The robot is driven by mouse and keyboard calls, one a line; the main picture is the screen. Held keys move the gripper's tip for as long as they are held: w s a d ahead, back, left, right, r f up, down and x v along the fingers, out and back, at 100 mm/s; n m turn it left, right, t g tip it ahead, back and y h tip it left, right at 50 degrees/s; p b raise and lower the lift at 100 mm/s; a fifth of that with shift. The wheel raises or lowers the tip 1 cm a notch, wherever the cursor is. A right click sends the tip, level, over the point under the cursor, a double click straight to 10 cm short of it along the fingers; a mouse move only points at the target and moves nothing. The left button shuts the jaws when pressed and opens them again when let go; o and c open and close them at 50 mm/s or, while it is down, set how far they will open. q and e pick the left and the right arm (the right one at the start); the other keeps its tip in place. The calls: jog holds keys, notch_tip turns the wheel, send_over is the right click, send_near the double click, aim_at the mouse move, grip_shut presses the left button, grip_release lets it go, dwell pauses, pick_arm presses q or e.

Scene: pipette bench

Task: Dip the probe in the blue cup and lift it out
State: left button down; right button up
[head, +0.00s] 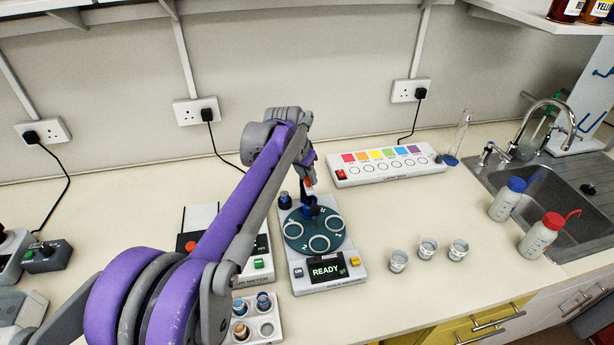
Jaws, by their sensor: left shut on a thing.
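My left gripper (308,192) is over the back of the round dark green plate (302,231) on a white machine whose screen reads READY. It is shut on a small dark blue thing (309,206); I cannot tell whether this is the probe, or whether it touches the plate. Another dark blue piece (285,200) stands at the machine's back left. I cannot make out a blue cup for certain. Three small pale cups (398,261) stand apart on the bench to the right. A meter (262,246) is partly hidden behind my left arm. My right gripper is not in view.
A white rack (276,311) with blue and orange-brown topped vials stands at front. A strip with coloured squares (385,166) lies at the back. Blue-capped (507,199) and red-capped (541,235) bottles stand by the sink. Bench between machine and cups is clear.

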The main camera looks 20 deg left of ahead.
pick_arm(q)
notch_tip(320, 180, up, 5)
jog(key=shift+w+r+p, duration=0.1)
jog(key=shift+p, duration=0.85)
jog(key=shift+f, duration=0.2)
jog(key=c, duration=0.6)
grip_release()
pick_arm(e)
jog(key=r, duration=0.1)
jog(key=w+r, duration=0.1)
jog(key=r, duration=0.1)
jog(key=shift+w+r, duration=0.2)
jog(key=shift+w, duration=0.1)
pick_arm(q)
jog(key=v, duration=1)
jog(key=shift+r, duration=0.35)
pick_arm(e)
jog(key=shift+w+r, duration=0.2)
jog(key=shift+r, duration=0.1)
